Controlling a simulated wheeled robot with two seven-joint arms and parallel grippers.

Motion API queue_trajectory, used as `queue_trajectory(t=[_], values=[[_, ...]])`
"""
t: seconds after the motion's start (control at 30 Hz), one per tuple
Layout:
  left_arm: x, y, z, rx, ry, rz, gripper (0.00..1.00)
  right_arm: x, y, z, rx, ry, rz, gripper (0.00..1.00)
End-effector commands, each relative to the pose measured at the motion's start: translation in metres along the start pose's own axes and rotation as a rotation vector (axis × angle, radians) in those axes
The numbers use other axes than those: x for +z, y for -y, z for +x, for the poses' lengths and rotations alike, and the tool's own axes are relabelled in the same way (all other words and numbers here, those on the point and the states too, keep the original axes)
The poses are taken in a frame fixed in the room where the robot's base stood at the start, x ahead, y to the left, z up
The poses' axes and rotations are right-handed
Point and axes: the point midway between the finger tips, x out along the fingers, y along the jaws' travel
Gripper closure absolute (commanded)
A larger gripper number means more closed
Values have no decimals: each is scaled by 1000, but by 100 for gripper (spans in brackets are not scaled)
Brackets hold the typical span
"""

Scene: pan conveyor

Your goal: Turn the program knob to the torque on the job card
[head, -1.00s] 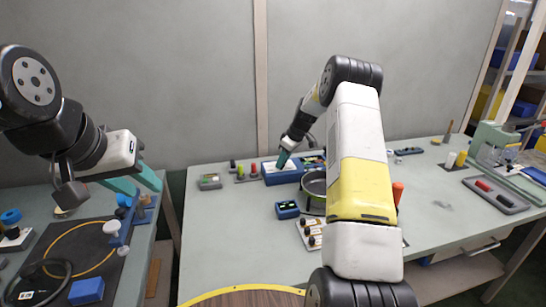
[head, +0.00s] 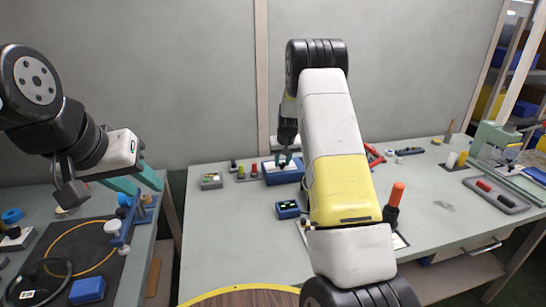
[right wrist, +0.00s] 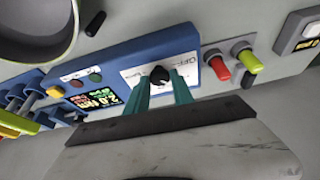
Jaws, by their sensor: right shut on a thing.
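The blue controller box (head: 271,176) stands at the back of the main bench. It also shows in the right wrist view (right wrist: 117,58), with a lit display (right wrist: 95,99) whose top line looks like 2.0. The black program knob (right wrist: 159,75) sits on its white dial plate, with a pale pointer mark. My right gripper (head: 285,159) is shut on the knob, one teal finger on each side. My left gripper (head: 137,183) is open and empty above the left bench. A white sheet (head: 399,241), possibly the job card, is partly hidden by my right arm.
A red and a green plunger (right wrist: 247,62) stand right beside the box. A round pan (right wrist: 35,25) is close on its other side. A small blue box (head: 288,209) and an orange-handled tool (head: 395,197) stand nearer on the bench.

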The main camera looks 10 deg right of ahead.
Motion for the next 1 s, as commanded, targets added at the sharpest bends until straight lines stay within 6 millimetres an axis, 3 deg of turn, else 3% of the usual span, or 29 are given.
queue_trajectory(t=[0.6, 1.0], values=[[0, 0, 0, 0, 0, 0, 64, 0, 5, 1, 210, 3, 496, 100], [0, 0, 0, 0, 0, 0, 64, -1, 6, 1, 272, 4, 654, 100]])
